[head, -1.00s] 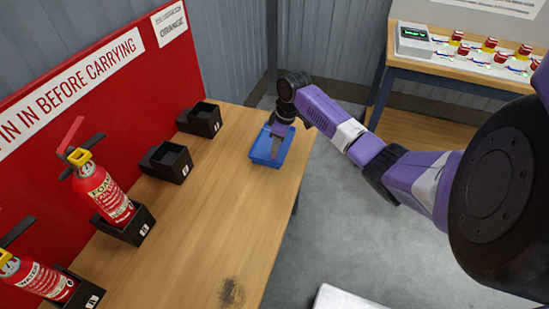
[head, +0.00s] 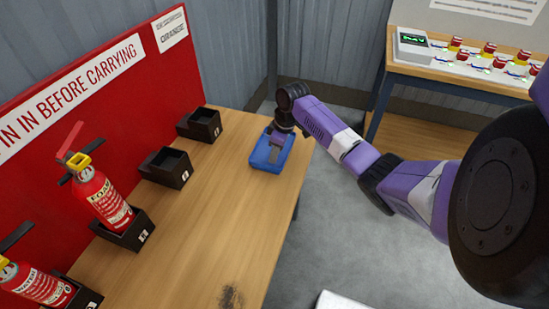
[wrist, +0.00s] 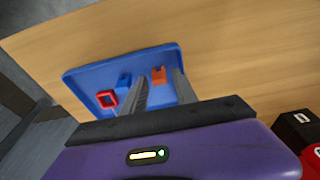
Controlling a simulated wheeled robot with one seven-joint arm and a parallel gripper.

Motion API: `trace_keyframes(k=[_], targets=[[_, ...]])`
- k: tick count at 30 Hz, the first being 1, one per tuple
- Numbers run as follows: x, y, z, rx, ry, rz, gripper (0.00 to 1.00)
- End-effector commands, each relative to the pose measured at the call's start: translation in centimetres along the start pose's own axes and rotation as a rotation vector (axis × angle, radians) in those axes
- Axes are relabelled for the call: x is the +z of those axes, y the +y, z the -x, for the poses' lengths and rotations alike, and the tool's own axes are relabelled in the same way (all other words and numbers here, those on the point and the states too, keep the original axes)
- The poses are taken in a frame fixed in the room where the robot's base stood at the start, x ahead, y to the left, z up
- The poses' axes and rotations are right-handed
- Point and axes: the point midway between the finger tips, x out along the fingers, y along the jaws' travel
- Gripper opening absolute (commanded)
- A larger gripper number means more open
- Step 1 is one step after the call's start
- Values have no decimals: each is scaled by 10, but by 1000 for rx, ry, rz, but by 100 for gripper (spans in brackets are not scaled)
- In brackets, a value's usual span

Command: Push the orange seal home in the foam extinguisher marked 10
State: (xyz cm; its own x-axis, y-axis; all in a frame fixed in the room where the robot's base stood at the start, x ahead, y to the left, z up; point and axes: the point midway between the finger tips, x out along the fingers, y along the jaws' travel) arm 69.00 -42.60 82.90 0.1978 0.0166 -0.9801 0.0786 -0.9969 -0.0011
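The foam extinguisher (head: 101,196) is red with a yellow collar (head: 79,161) and a raised red lever. It stands in a black holder (head: 134,236) at the left of the bench; I cannot read a 10 on it. The orange seal (wrist: 159,77) lies in a blue tray (head: 256,164), which also shows in the wrist view (wrist: 80,76). My gripper (head: 275,146) is over the tray. In the wrist view its two fingers (wrist: 161,84) are spread, one each side of the orange seal, apparently not touching it. Finger height above the tray floor is unclear.
A red square ring (wrist: 107,99) and a blue piece (wrist: 124,80) share the tray, near the left finger. A water extinguisher (head: 38,286) stands at the lower left. Two empty black holders (head: 166,168) (head: 200,124) line the red board. The bench middle is clear.

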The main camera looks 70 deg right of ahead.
Motion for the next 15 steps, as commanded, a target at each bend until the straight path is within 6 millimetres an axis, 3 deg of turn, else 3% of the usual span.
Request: trace_keyframes(k=[2, 7, 15], targets=[[0, 0, 0, 0, 0, 0, 35], [0, 0, 0, 1, 0, 0, 1], [0, 0, 1, 1, 0, 0, 0]])
